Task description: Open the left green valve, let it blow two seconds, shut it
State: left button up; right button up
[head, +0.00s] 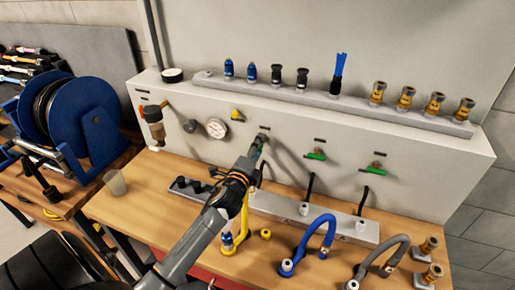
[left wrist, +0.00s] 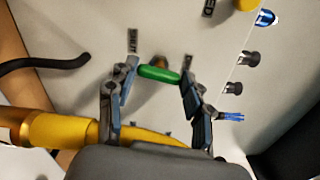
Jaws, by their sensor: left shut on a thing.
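My left gripper (head: 259,141) reaches the front panel at the leftmost green valve. In the left wrist view, the left green valve handle (left wrist: 159,74) lies crosswise between the two fingers of my left gripper (left wrist: 157,80), which is shut on it. In the head view that handle is mostly hidden behind the gripper. The middle green valve (head: 316,156) and the right green valve (head: 374,168) sit farther right on the panel, their handles roughly level. My right gripper is not in view.
A yellow hose (head: 244,214), a blue hose (head: 328,222) and a grey hose (head: 400,243) stand on the wooden bench (head: 160,200). A rail (head: 340,103) on the panel top holds several fittings. A blue reel (head: 85,125) and a cup (head: 115,182) are at left.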

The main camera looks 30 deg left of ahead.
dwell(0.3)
pick_arm(q)
jog(key=o, duration=1.2)
jog(key=shift+c, duration=0.2)
jog(key=shift+f, duration=0.1)
